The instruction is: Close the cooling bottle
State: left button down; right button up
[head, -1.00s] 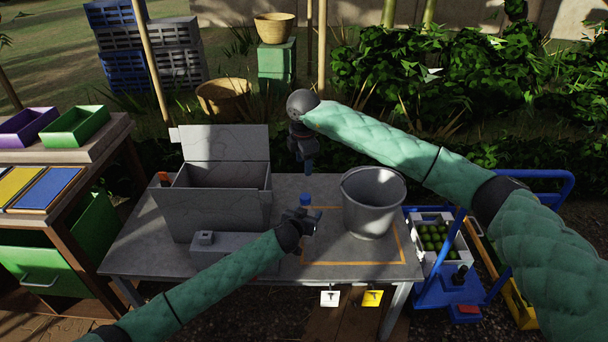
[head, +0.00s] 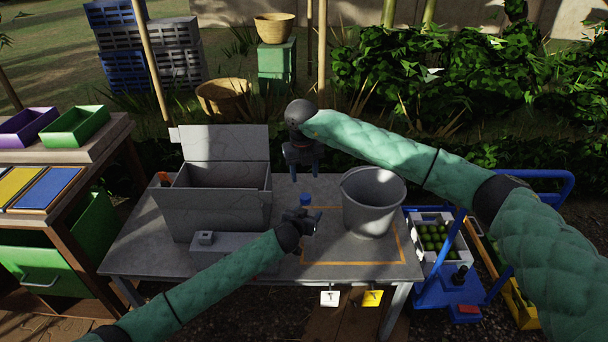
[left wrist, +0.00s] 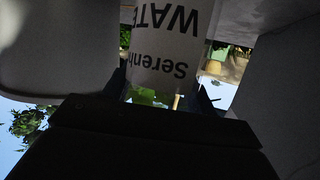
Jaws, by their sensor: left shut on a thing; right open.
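The bottle shows its blue cap (head: 306,197) in the head view, just behind my left gripper (head: 312,222). In the left wrist view the bottle's white label with "WATER" lettering (left wrist: 170,45) lies between the fingers of my left gripper (left wrist: 170,95), which is shut on it. The bottle's lower part is hidden behind the gripper in the head view. My right gripper (head: 304,172) points down above and slightly behind the cap, open and empty, with its two fingers apart. I cannot tell whether the cap is fully seated.
A grey cooler box (head: 215,210) with its lid up stands left on the grey table (head: 135,243). A metal bucket (head: 373,205) stands close on the right. A blue cart (head: 450,285) with a crate of green fruit (head: 434,238) is beyond the table's right edge.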

aim_at(305, 196)
jog(key=n, duration=0.5)
jog(key=shift+s+f+n, duration=0.2)
jog(key=shift+n, duration=0.2)
jog(key=n, duration=0.6)
jog(key=shift+s+n, duration=0.1)
jog(key=shift+n, duration=0.3)
jog(key=n, duration=1.1)
jog(key=shift+f, duration=0.1)
jog(key=shift+d+f, duration=0.1)
jog(key=shift+f, duration=3.8)
